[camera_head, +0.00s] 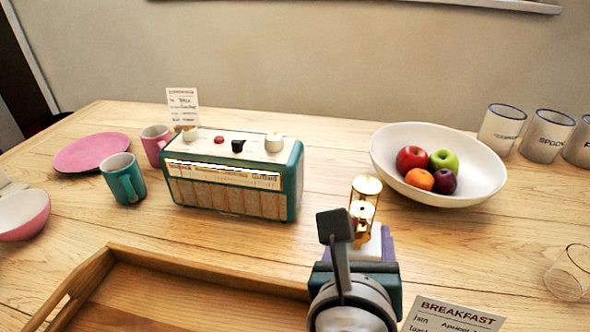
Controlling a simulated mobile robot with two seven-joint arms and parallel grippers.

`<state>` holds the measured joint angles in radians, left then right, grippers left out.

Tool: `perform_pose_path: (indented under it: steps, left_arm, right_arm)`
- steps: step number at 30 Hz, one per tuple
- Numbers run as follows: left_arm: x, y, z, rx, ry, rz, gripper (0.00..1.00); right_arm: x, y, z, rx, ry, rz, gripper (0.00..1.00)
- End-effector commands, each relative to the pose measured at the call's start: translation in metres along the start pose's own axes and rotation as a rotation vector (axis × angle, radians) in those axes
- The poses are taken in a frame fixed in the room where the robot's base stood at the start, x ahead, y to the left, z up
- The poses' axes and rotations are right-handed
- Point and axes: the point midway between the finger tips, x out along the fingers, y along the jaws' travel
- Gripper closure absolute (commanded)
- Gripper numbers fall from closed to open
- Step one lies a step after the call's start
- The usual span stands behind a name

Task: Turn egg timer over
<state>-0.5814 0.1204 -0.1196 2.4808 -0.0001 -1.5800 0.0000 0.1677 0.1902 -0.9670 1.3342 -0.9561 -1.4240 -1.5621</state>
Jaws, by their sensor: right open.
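The egg timer (364,200) is a small brass-coloured hourglass with round end plates and thin posts. It stands upright on the table, right of the radio and in front of the fruit bowl. My right gripper (354,238) comes in from the bottom and is open. It is just in front of the timer and hides its lower part. I cannot tell whether the gripper touches it. A white and purple object (388,243) shows beside the gripper; what it is is unclear. My left gripper is not in view.
A teal radio (232,190) stands left of the timer. A white bowl (480,180) of fruit is behind it. A wooden tray (190,262) lies front left and a breakfast card (450,316) front right. A clear glass (570,273) stands at the right edge.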

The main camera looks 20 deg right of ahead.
Motion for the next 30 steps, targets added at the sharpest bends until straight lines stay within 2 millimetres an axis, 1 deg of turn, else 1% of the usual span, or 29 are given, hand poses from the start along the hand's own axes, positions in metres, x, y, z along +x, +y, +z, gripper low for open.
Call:
perform_pose_path:
  steps: [5,6,21,22,30]
  left_arm:
    - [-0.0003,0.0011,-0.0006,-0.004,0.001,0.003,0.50]
    - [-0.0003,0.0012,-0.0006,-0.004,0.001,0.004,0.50]
    - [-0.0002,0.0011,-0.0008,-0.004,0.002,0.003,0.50]
    - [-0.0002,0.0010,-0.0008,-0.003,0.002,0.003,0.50]
    - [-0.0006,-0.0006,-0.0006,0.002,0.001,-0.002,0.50]
  right_arm:
    - [0.0001,-0.0001,0.0002,0.000,0.000,0.000,0.40]
    - [0.0001,-0.0001,0.0002,0.000,0.000,0.000,0.42]
    - [-0.0003,0.0000,0.0000,0.000,0.000,0.000,0.98]
    - [-0.0003,0.0000,0.0001,0.001,0.000,0.000,1.00]
    - [-0.0004,-0.0001,0.0003,0.003,0.000,0.001,1.00]
